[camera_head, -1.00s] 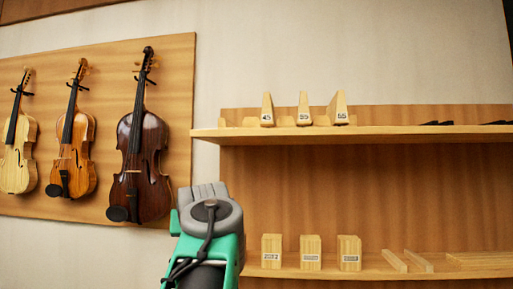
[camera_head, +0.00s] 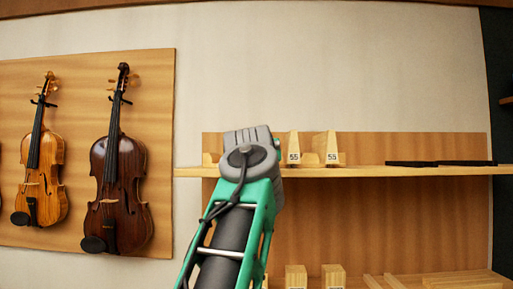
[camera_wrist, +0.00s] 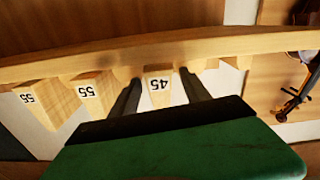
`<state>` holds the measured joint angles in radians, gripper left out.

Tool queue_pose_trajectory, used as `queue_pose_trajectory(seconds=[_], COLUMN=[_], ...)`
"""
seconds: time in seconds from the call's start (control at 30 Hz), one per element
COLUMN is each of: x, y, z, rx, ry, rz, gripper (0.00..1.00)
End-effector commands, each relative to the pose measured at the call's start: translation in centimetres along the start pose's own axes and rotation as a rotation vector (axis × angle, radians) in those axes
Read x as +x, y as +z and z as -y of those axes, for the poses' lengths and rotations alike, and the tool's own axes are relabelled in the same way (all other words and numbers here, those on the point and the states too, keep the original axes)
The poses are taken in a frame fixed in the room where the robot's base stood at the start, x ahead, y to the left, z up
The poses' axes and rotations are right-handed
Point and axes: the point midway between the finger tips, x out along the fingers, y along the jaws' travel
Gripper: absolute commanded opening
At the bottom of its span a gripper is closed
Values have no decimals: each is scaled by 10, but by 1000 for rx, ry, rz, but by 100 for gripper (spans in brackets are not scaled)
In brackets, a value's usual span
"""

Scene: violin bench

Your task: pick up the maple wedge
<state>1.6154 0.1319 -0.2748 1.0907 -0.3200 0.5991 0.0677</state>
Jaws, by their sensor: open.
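Pale wood wedges stand on the upper shelf, which shows in the head view (camera_head: 370,171) and the wrist view (camera_wrist: 220,45). In the wrist view, the wedge labelled 45 (camera_wrist: 158,84) is between the two dark fingers of my gripper (camera_wrist: 163,92), which are open on either side of it. I cannot tell whether they touch it. Two wedges labelled 55 (camera_wrist: 90,92) (camera_wrist: 33,102) stand to its left, appearing upside down. In the head view those two show right of my arm (camera_head: 293,148) (camera_head: 327,148), while my arm hides the 45 wedge and my fingers.
Labelled wood blocks (camera_head: 296,277) and strips (camera_head: 395,282) lie on the lower shelf. Dark flat pieces (camera_head: 440,163) lie on the upper shelf at right. Violins (camera_head: 120,190) hang on a board at left. More pale pieces stand behind the wedges.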

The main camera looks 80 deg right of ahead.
Motion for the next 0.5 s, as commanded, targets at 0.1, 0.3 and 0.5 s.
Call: queue_pose_trajectory(seconds=[0.1, 0.3, 0.5], x=[-1, -1, -1], y=[0, 0, 0], z=[1, 2, 2], rx=[0, 0, 0], ry=[-1, -2, -2], rz=[-2, -1, -1], gripper=[55, 38, 22])
